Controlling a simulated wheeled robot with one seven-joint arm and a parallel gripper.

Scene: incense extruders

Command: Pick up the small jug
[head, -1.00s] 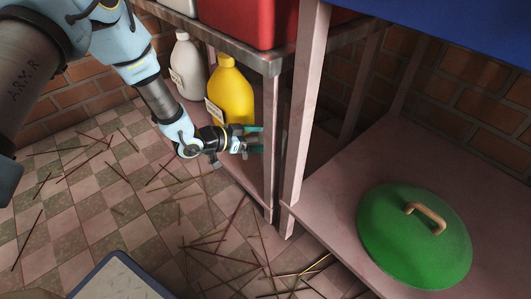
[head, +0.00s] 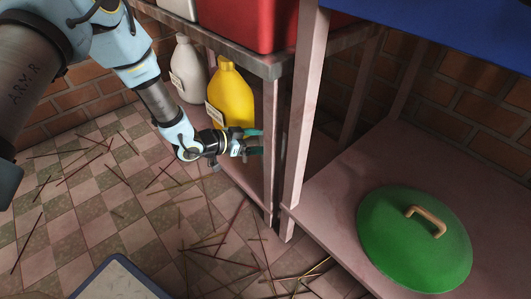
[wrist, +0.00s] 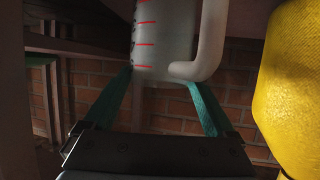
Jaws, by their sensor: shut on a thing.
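The small jug (wrist: 165,45) is pale and translucent, with red measuring marks and a curved handle (wrist: 208,45). It shows in the wrist view between the teal fingers of my gripper (wrist: 160,78), and its top is cut off by the frame. My gripper is shut on it. In the head view my gripper (head: 254,142) reaches in under the left table, beside the yellow bottle and behind the table's front leg. The jug cannot be made out there.
A yellow bottle (head: 235,98) stands close beside my gripper, with a white bottle (head: 188,72) behind it. Table legs (head: 302,125) stand just right of the gripper. A green lid (head: 390,245) lies on the right lower shelf. Thin sticks litter the tiled floor.

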